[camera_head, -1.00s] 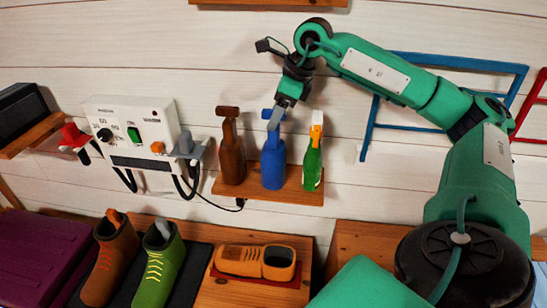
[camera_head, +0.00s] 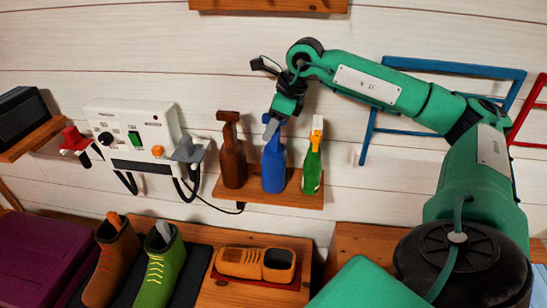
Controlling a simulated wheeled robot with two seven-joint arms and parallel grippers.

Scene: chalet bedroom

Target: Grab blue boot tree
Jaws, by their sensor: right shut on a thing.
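The blue boot tree (camera_head: 273,168) stands upright on a small wooden wall shelf (camera_head: 245,197), between a brown one of similar shape (camera_head: 234,165) and a green one with an orange top (camera_head: 313,160). My right gripper (camera_head: 271,128) reaches down from above and is shut on the top of the blue boot tree. The fingers and wrist hide part of its top. The blue boot tree still appears to rest on the shelf. My left gripper is out of view.
A white control box (camera_head: 137,140) with cables hangs left of the shelf. Below are a brown boot (camera_head: 110,265), a green boot (camera_head: 160,270) and an orange shoe (camera_head: 240,262). A blue wall frame (camera_head: 430,64) is behind my right arm.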

